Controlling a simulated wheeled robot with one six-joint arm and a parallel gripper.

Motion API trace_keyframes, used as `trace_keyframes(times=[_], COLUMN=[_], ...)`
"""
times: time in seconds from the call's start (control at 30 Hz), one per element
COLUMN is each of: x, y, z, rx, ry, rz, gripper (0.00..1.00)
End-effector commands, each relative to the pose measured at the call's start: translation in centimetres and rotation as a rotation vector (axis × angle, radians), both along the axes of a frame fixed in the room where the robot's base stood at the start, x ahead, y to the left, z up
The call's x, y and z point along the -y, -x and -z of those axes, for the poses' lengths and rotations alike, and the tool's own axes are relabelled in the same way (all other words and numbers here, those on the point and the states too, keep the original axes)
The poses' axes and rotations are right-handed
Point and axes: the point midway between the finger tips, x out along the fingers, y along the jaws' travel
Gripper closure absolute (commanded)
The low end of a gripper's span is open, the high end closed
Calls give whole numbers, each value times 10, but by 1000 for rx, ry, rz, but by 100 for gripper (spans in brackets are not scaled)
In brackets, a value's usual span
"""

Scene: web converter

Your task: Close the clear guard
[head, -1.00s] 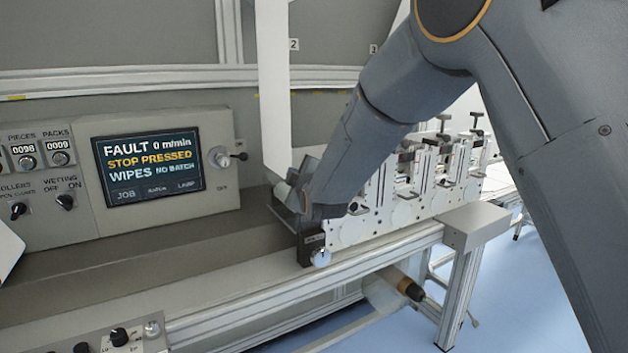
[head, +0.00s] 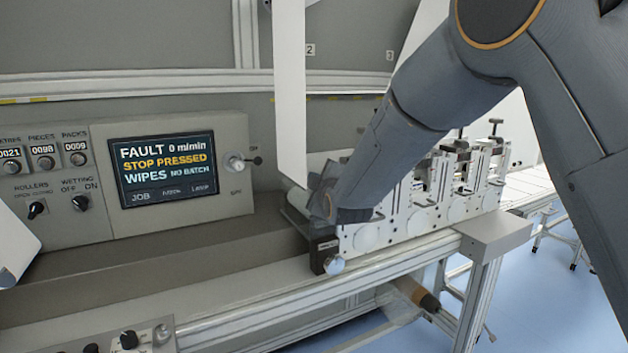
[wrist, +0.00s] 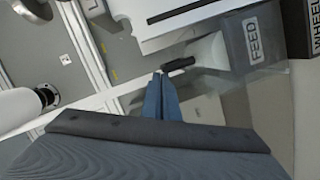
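The clear guard (wrist: 235,100) shows in the wrist view as a see-through pane below the FEED label, with a short black handle (wrist: 178,64) near its upper left. In the head view a see-through pane (head: 320,163) stands tilted at the left end of the white roller units, partly behind my arm. My gripper (wrist: 160,76) has its blue fingers together, tips at the left end of the handle. I cannot tell whether they touch it. In the head view my arm hides the fingertips.
A control panel with a FAULT screen (head: 168,170) stands left of my gripper. A white web (head: 290,90) hangs down just above the guard. White roller units (head: 420,205) line the bench to the right.

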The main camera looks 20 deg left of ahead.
Motion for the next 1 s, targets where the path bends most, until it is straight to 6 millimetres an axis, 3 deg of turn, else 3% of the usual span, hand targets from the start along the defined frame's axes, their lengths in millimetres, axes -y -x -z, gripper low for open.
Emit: trace_keyframes(times=[0.23,0.7,1.0], x=[-17,33,44], y=[15,75,91], z=[-25,-32,-35], rx=[2,3,2], ry=[-2,-2,-1], rz=[4,6,5], gripper=[100,100,100])
